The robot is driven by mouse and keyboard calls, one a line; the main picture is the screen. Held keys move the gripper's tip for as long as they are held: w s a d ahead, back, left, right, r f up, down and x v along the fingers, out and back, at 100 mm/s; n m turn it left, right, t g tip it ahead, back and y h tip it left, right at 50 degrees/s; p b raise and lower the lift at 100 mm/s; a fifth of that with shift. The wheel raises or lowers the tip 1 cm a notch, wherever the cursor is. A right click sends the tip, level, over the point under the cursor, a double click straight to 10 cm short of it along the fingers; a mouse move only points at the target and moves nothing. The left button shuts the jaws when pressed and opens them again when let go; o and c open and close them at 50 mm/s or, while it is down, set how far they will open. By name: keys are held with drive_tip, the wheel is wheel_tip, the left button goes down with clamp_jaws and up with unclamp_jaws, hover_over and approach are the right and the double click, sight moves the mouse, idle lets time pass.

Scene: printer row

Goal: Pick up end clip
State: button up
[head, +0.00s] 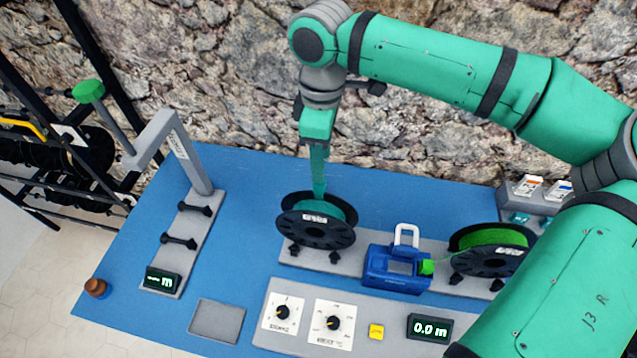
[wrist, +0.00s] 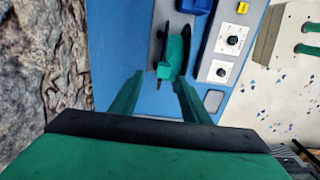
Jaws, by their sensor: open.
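A spool with teal filament (head: 316,228) and black flanges stands on a grey base, directly below my gripper (head: 318,190). In the wrist view the same spool (wrist: 174,55) lies ahead, between and beyond the two fingers of my open gripper (wrist: 157,92).
A blue device (head: 396,270) with a white loop stands right of the spool, beside a green-filament spool (head: 489,250). A control panel (head: 378,345) lies in front. A grey post stand (head: 190,225) is at left, near a small grey tray (head: 216,320). Blue table between is clear.

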sight(319, 186)
drive_tip(key=f, duration=0.4)
drive_tip(key=shift+s, duration=0.3)
drive_tip(key=shift+s+a+f, duration=0.1)
drive_tip(key=shift+a+f, duration=0.05)
drive_tip(key=shift+f, duration=2.05)
clamp_jaws()
